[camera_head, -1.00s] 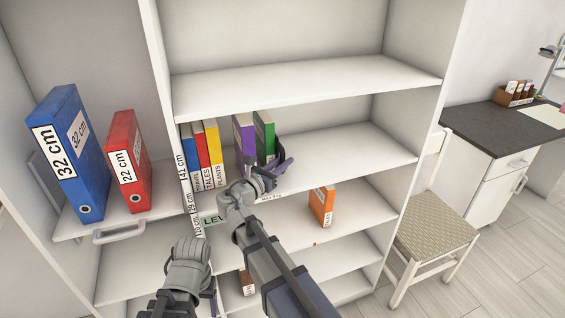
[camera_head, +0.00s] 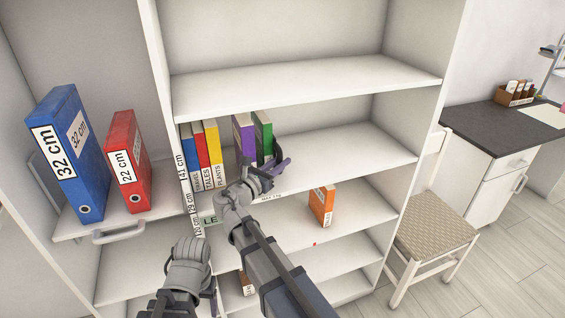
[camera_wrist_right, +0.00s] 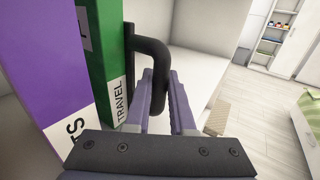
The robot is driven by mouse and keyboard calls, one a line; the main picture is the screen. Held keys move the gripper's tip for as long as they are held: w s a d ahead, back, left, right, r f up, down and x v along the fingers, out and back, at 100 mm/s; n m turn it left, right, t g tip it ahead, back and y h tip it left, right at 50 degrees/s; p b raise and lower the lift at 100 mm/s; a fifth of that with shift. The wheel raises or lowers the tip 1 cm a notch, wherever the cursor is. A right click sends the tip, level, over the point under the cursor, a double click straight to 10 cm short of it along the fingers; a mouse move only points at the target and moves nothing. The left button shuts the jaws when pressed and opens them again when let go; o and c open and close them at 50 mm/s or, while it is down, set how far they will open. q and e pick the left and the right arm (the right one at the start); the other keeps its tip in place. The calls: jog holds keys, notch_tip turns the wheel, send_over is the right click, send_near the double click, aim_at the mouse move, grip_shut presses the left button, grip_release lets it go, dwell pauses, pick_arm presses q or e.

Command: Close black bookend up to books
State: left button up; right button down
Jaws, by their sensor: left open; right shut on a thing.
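The black bookend (camera_head: 277,147) stands at the right end of the book row on the middle shelf; its curved tube handle (camera_wrist_right: 156,58) fills the centre of the right wrist view. My right gripper (camera_head: 282,163) is shut on that handle. The green TRAVEL book (camera_head: 262,134) is beside the bookend, and the purple book (camera_head: 242,138) stands left of it. In the right wrist view the green book (camera_wrist_right: 108,65) is very near the bookend's plate; contact is unclear. My left gripper (camera_head: 211,290) is low in the head view, empty and open, partly hidden by its wrist.
Blue, red and yellow PLANTS books (camera_head: 211,150) stand at the shelf's left, with a gap before the purple one. Shelf right of the bookend is clear. An orange book (camera_head: 321,206) stands one shelf lower. Blue (camera_head: 68,150) and red (camera_head: 127,160) binders are at left.

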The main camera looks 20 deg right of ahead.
jog(key=a, duration=0.4)
jog(key=shift+a, duration=0.1)
jog(key=c, duration=1)
grip_release()
jog(key=shift+c, duration=0.2)
jog(key=shift+s, duration=0.1)
